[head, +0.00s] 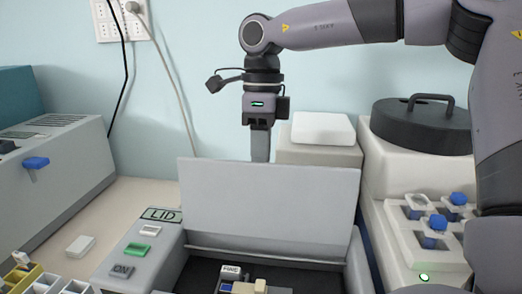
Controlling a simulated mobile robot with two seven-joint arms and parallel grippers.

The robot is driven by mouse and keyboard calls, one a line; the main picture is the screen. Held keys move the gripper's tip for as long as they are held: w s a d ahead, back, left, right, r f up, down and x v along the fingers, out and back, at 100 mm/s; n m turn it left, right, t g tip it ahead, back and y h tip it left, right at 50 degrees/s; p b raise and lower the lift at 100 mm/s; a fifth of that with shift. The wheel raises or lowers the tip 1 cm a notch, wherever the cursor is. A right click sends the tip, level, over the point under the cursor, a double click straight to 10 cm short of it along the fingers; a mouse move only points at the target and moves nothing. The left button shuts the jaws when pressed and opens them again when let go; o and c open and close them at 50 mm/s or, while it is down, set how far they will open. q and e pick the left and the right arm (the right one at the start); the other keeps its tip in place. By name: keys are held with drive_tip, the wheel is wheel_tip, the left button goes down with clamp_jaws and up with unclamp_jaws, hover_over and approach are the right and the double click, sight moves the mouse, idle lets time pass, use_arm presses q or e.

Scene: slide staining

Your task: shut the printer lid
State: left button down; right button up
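The printer lid (270,208) is a light grey panel standing open, nearly upright, at the back of the grey printer (172,262) in the lower middle. The printer's dark inside shows in front of it, with small white, blue and beige parts in it. My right gripper (260,147) points down behind the lid's top edge, its arm coming in from the right. Its fingers show as one narrow column and their lower ends are hidden by the lid. I cannot tell whether they touch the lid. My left gripper is not in view.
Left of the lid, the printer has a LID label (162,214), a green button (137,249) and an ON button (122,271). A white machine with a black round cover (420,128) stands at right. A grey device (62,175) stands at left.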

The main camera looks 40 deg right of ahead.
clamp_jaws()
idle(1.5)
